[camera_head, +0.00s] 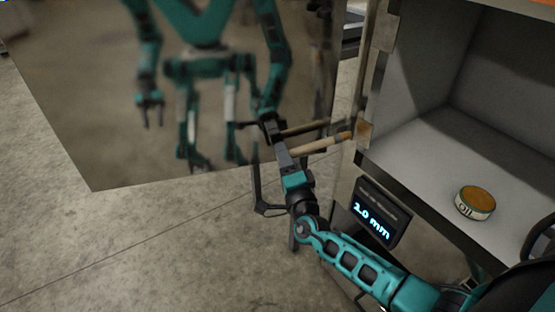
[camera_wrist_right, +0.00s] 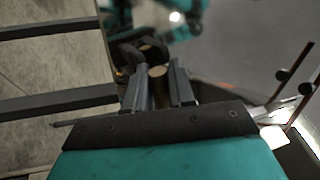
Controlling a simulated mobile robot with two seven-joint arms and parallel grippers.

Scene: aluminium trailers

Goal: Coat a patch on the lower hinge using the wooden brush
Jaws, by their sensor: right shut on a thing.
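The wooden brush (camera_head: 322,145) is a light stick held nearly level in the head view, its head end pointing right. My right gripper (camera_head: 279,147) is shut on its handle. In the right wrist view, the round handle end (camera_wrist_right: 157,72) sits between the two fingers of my right gripper (camera_wrist_right: 158,90). The lower hinge (camera_head: 365,131) is a brownish plate on the trailer's door edge. The brush tip is at or very near it; I cannot tell whether they touch. My left gripper shows only as a reflection in the metal door.
The shiny open door (camera_head: 110,110) mirrors my body and the brush. A tin labelled "Oil" (camera_head: 475,203) stands on the trailer floor (camera_head: 430,160) at the right. A display reading 2.0 mm (camera_head: 374,213) hangs below the trailer edge. Concrete floor (camera_head: 130,245) is clear at lower left.

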